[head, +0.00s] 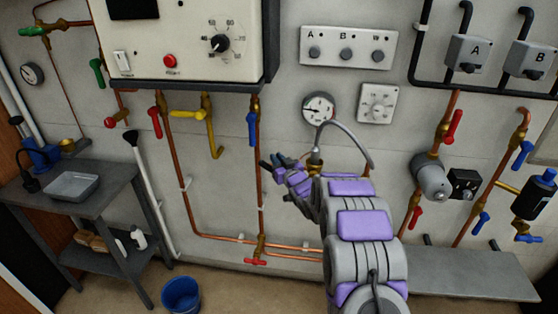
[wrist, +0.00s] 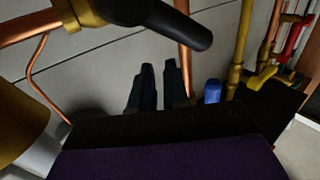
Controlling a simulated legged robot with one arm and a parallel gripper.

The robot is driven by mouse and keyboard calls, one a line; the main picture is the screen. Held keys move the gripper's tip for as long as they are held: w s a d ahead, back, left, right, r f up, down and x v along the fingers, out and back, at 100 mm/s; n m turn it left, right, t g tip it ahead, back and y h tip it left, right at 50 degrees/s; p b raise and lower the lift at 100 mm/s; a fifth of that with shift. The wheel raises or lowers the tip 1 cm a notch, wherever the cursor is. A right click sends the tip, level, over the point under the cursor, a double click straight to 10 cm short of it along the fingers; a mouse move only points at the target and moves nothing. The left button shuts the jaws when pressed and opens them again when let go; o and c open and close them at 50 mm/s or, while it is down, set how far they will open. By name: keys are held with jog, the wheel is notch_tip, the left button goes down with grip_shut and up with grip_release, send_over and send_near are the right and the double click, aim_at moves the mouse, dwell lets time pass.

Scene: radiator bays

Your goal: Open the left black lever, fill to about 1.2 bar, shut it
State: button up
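A black lever (wrist: 178,22) on a brass valve body (wrist: 85,12) crosses the top of the wrist view, beside a horizontal copper pipe. My gripper (wrist: 160,85) is slightly open, with an empty gap between its two dark fingers. The lever lies apart from the fingertips. In the head view my gripper (head: 274,164) is left of a brass fitting (head: 315,157) and below the round pressure gauge (head: 318,108). The gauge's reading is too small to tell. A grey hose (head: 352,132) arches over my arm. My arm hides the valves behind it, so I cannot tell the levers there.
A vertical copper pipe with a blue lever (head: 252,128) runs just left of my gripper. Yellow (head: 188,114) and red (head: 155,121) levers hang below the boiler (head: 180,40). A bench (head: 470,275) stands right, a blue bucket (head: 181,295) on the floor.

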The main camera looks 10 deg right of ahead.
jog(key=shift+c, duration=0.7)
jog(key=shift+d, duration=0.1)
grip_shut()
jog(key=shift+d, duration=1)
jog(key=shift+a, duration=0.95)
jog(key=shift+d, duration=0.75)
jog(key=o, duration=0.6)
grip_release()
jog(key=shift+a, duration=0.55)
jog(key=shift+o, duration=0.9)
jog(key=shift+s+d, duration=0.1)
jog(key=shift+d, duration=0.35)
jog(key=p+v, duration=0.3)
jog(key=v, duration=1.4)
jog(key=shift+s+a, duration=0.1)
